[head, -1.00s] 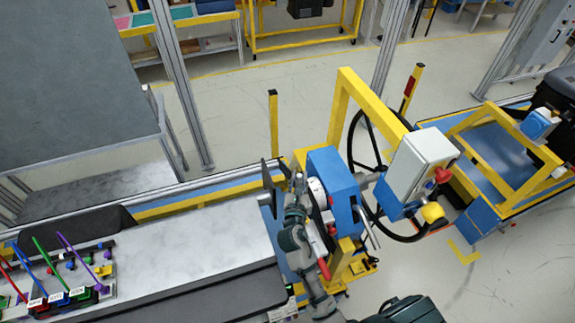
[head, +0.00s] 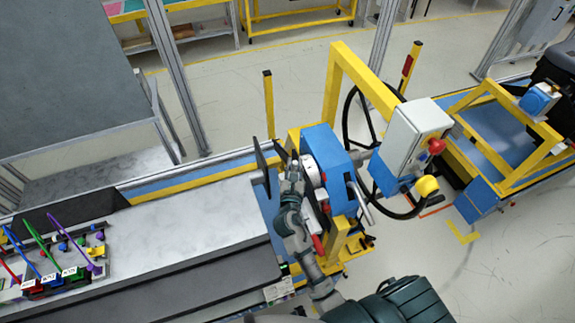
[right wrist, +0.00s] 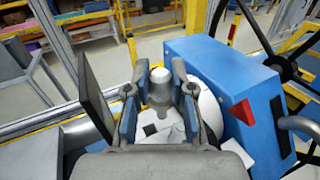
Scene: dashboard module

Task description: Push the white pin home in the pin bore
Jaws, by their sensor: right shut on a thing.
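My right gripper (head: 289,163) is beside the blue housing (head: 327,156), on the side with the round white disc. The right wrist view shows the same gripper (right wrist: 159,75) with its blue-padded fingers shut on a pale, round-topped cylinder, which looks like the white pin (right wrist: 158,92). The pin stands upright between the fingers in that view. Its lower end and the pin bore are hidden or cannot be made out, so I cannot tell how deep it sits. My left gripper is in neither view.
A thin dark panel (right wrist: 94,95) stands close to the left of the gripper. The blue housing (right wrist: 222,80) with a red triangle is close on the right. A yellow frame, a black steering wheel (head: 349,120) and a white box (head: 414,135) are beyond.

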